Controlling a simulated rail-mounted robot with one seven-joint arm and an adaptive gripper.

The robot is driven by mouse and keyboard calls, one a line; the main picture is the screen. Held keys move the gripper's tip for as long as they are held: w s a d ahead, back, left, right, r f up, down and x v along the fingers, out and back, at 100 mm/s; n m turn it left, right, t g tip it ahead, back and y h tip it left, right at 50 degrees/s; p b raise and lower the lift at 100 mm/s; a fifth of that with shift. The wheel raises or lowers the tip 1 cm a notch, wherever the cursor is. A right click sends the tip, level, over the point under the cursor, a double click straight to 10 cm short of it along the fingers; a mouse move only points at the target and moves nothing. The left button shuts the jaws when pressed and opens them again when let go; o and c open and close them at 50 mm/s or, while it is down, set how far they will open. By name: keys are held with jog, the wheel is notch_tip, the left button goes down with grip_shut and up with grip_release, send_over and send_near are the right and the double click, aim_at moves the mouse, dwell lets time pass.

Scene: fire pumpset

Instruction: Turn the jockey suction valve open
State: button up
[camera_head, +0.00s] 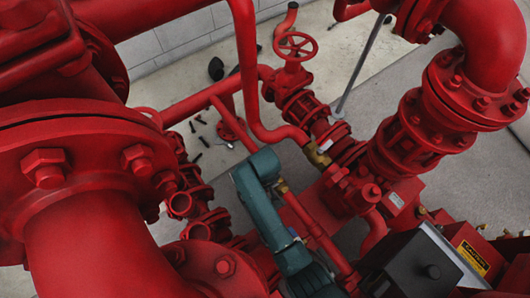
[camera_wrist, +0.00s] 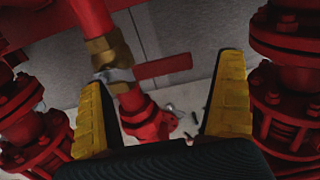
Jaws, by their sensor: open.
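In the wrist view, a valve with a brass and grey metal body (camera_wrist: 106,56) sits on a red pipe that runs steeply down the picture. Its flat red lever (camera_wrist: 163,67) points right, roughly crosswise to the pipe. My gripper (camera_wrist: 164,77) is open, with one yellow-and-black finger on each side of the picture. The lever shows in the gap between the fingers, and nothing is gripped. I cannot tell the exact depth between fingertips and lever. In the head view, my teal arm reaches in among the pipes, and my fingers cannot be made out.
Red flanged pipework stands close on both sides in the wrist view, including a flange stack (camera_wrist: 290,95) at right. In the head view, a red handwheel valve (camera_head: 295,47) stands behind my arm. A large flanged pipe (camera_head: 90,160) fills the left. Small dark items lie on the floor.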

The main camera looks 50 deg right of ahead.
jog(key=shift+f, duration=0.95)
jog(key=c, duration=1.3)
